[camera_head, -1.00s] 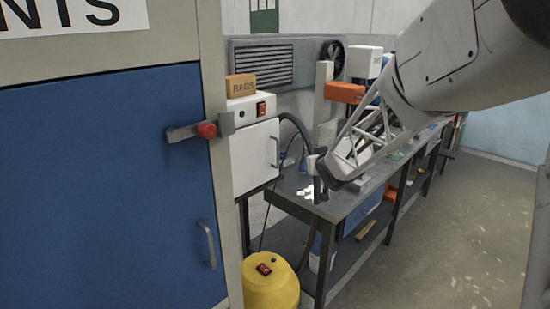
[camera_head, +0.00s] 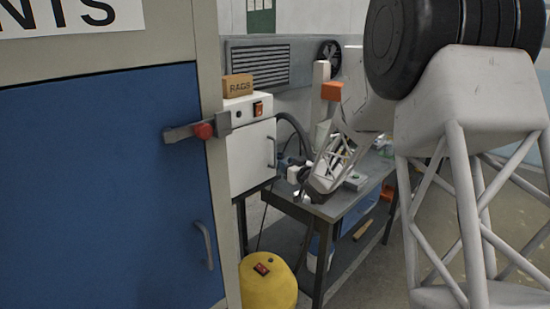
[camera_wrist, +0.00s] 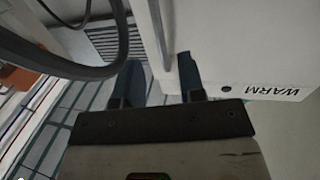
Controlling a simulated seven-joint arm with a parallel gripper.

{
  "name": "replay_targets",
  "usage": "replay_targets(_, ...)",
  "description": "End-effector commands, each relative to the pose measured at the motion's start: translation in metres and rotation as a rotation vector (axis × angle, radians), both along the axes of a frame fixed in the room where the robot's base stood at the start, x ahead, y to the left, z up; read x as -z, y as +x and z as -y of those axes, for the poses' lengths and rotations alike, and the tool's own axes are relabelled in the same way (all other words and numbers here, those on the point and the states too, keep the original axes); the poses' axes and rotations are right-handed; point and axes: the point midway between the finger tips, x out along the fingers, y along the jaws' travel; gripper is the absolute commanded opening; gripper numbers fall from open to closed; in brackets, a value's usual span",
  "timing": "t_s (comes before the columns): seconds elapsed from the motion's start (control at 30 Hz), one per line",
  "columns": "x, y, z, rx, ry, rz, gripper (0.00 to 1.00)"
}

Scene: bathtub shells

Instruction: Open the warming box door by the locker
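The white warming box (camera_head: 250,158) stands beside the blue-doored locker (camera_head: 100,190) in the head view, with its door shut. Its thin vertical handle (camera_head: 271,152) is on the right side of the door front. In the wrist view the white box face (camera_wrist: 235,45) fills the right, marked "WARM". My gripper (camera_wrist: 160,78) is open, with two dark blue fingers apart. A pale bar, apparently the handle (camera_wrist: 158,35), runs towards the gap between the fingertips. I cannot tell whether they touch it. In the head view the fingertips are close to the handle and hard to make out.
A rags box (camera_head: 238,86) sits on top of the warming box. A yellow drum (camera_head: 268,285) stands below it. A cluttered dark workbench (camera_head: 335,205) extends right, under my arm. A dark hose (camera_wrist: 75,65) crosses the wrist view.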

Motion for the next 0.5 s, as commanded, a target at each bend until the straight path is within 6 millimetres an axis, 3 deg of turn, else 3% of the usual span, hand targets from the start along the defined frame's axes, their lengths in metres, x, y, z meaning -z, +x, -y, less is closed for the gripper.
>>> replay_targets(0.5, -0.0008, 0.0095, -0.0061, 0.0, -0.001, 0.001, 0.37)
